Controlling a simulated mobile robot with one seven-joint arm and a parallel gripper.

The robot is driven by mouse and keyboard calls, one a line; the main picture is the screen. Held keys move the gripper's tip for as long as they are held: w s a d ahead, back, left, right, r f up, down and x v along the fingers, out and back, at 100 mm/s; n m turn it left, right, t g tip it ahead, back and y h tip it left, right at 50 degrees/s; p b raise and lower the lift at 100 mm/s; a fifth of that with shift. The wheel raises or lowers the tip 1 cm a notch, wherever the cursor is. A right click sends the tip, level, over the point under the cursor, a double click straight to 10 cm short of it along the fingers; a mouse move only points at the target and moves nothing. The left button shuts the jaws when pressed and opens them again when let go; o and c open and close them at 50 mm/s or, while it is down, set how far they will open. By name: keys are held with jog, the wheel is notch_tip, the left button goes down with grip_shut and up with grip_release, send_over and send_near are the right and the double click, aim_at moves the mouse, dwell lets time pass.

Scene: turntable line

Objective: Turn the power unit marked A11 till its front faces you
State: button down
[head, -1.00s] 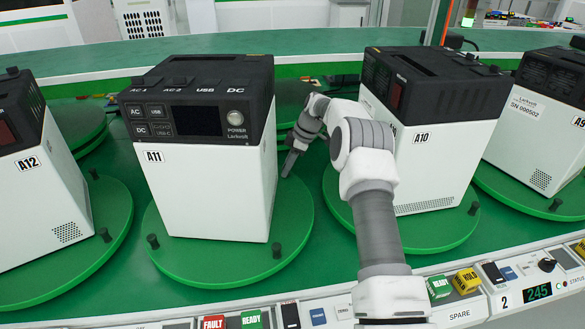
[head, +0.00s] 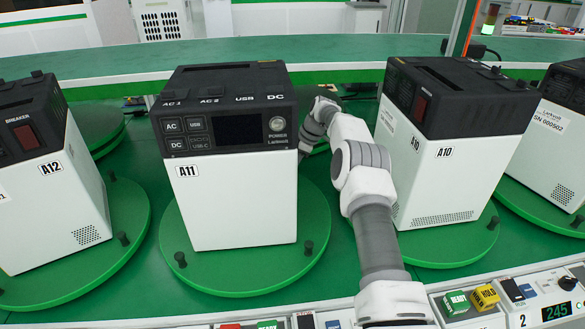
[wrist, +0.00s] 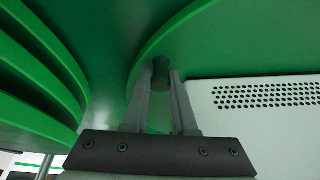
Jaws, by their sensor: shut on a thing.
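The power unit marked A11 (head: 240,205) stands upright on a green turntable disc (head: 225,275). Its black front panel, with a screen and buttons, faces the head camera almost squarely. Two dark pegs, at the disc's left (head: 180,259) and right (head: 308,247), show in the head view. My gripper (wrist: 161,84) is shut on a dark peg (wrist: 161,66) at the disc's rim, as the wrist view shows. In the head view my arm reaches past the unit's right side, and the fingers are hidden behind the unit.
Unit A12 (head: 55,205) stands on its own disc to the left. Unit A10 (head: 450,165) stands close on the right, with my arm between it and A11. A control strip with buttons (head: 455,303) runs along the front edge.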

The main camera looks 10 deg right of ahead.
jog(key=c, duration=0.7)
grip_release()
jog(key=shift+c, duration=0.2)
jog(key=p+v, duration=0.3)
jog(key=v, duration=1.4)
jog(key=shift+d+r+p, duration=0.15)
jog(key=shift+r+p, duration=0.05)
jog(key=shift+p, duration=0.2)
jog(key=shift+s, duration=0.15)
